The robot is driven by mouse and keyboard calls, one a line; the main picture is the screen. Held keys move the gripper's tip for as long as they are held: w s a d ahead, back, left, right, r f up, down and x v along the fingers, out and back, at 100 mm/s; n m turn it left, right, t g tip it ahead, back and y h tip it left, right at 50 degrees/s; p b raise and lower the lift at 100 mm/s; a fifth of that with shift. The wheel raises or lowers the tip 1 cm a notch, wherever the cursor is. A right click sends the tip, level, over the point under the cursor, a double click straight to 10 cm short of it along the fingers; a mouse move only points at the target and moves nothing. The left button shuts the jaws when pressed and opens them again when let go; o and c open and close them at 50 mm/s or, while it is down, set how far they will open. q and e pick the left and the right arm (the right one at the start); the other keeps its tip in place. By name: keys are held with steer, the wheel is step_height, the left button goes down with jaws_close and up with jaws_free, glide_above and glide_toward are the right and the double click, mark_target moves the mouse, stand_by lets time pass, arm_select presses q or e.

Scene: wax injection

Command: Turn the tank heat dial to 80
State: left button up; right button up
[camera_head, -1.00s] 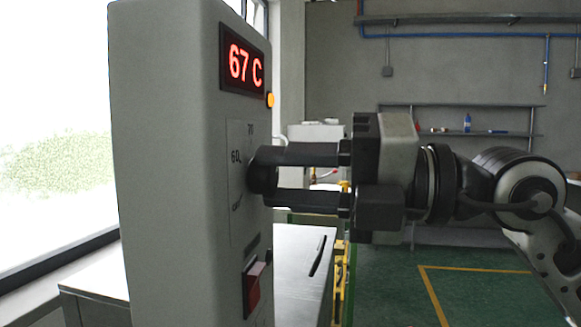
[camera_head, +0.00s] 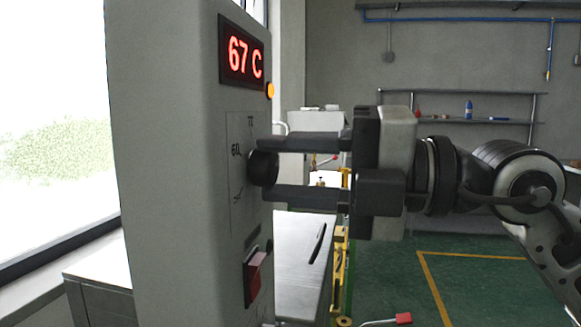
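The tank heat dial (camera_head: 263,168) is a black round knob on the side face of a tall grey cabinet (camera_head: 165,160). The scale marks 60 and 70 show beside it, partly hidden. The red display (camera_head: 241,60) above reads 67 C. My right gripper (camera_head: 272,170) comes in from the right with its fingers level. My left gripper is not in view.
A red switch (camera_head: 254,278) sits low on the same cabinet face, and an orange lamp (camera_head: 270,90) is beside the display. A metal table (camera_head: 300,255) stands behind below the gripper. A wall shelf (camera_head: 500,122) is far back. Open green floor lies at the right.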

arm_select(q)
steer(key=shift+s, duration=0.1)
arm_select(e)
steer(key=shift+o, duration=1.4)
steer(key=shift+d+f, duration=0.1)
steer(key=shift+d, duration=0.4)
arm_select(q)
steer(key=b, duration=0.1)
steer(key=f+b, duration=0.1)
steer(key=b, duration=0.1)
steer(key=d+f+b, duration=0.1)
steer(key=b, duration=0.1)
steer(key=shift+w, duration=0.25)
arm_select(e)
steer(key=v, duration=1.5)
steer(key=shift+s, duration=0.15)
